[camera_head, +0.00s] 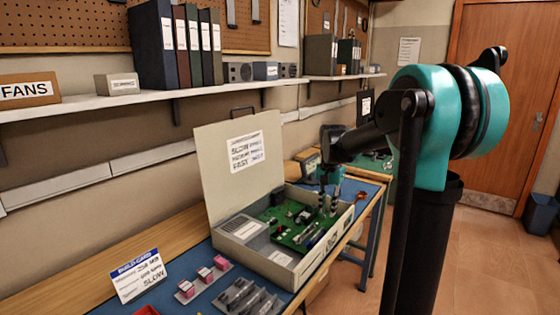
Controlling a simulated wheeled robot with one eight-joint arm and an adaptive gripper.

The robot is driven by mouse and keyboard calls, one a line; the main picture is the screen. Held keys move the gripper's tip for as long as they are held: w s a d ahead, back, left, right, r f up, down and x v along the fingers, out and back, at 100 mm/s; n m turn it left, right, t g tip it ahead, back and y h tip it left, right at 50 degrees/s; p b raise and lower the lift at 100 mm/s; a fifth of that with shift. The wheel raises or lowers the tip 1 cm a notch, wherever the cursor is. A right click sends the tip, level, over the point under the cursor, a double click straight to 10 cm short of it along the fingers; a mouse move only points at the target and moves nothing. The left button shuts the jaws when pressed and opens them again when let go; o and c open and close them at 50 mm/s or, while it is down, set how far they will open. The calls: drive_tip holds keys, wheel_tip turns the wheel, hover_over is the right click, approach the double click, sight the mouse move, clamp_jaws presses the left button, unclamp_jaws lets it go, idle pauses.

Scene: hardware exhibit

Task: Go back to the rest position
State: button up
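My gripper (328,205) is at the end of my teal and black arm. It points down over the right part of an open grey computer case (292,268). Its dark fingertips are close to the green circuit board (290,238) inside the case. They are too small in view to tell whether they touch the board, or whether they are open or shut on a part. The case's lid (215,165) stands upright at the back and carries a paper label. My arm reaches in from the right and hides part of the scene behind it.
The blue mat (195,308) on the bench holds pink-topped parts (205,274), grey metal parts (246,298) and a build card (138,276). A shelf (60,107) with binders runs above. Open floor lies at right, before a wooden door (508,90) and blue bin (540,213).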

drive_tip(key=shift+s+d+f, duration=0.15)
drive_tip(key=shift+s+f, duration=0.25)
drive_tip(key=shift+s, duration=0.3)
drive_tip(key=s+d+f+n+t, duration=0.1)
drive_tip(key=s+f+n+t, duration=0.1)
drive_tip(key=s+f, duration=0.5)
drive_tip(key=s+d+f+n+t, duration=0.1)
drive_tip(key=s+f+n, duration=0.4)
drive_tip(key=s, duration=1)
wheel_tip(320, 180, down, 2)
drive_tip(key=shift+s+d+f+t, duration=0.2)
drive_tip(key=shift+d+t, duration=0.15)
drive_tip(key=shift+t, duration=0.25)
